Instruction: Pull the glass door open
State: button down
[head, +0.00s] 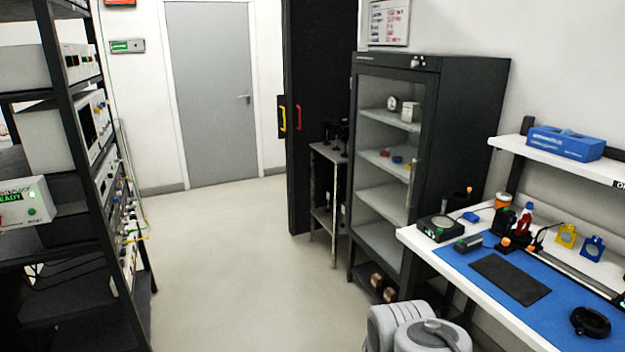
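The glass door (383,178) is the front of a tall dark cabinet (463,130) right of the middle. It looks shut, flush with the cabinet's frame. A thin upright handle seems to show near its right edge, but it is too small to be sure. Through the glass I see pale shelves with a few small items. My gripper is not in view. Rounded grey-white links that look like my own arm show at the bottom, in front of the cabinet and lower right of the door.
A white workbench (415,241) with a blue mat (455,259) and small optical parts stands right of the cabinet, close to its front corner. A small metal stand (325,150) is on its left. A black instrument rack (75,110) lines the left side. The floor (245,270) between is clear.

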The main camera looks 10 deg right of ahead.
aim_at(431, 80)
jog(key=u, duration=0.55)
jog(key=i, duration=2.45)
jog(key=z, duration=0.5)
jog(key=i, duration=2)
jog(key=z, duration=0.8)
jog(key=i, duration=0.2)
jog(key=z, duration=0.3)
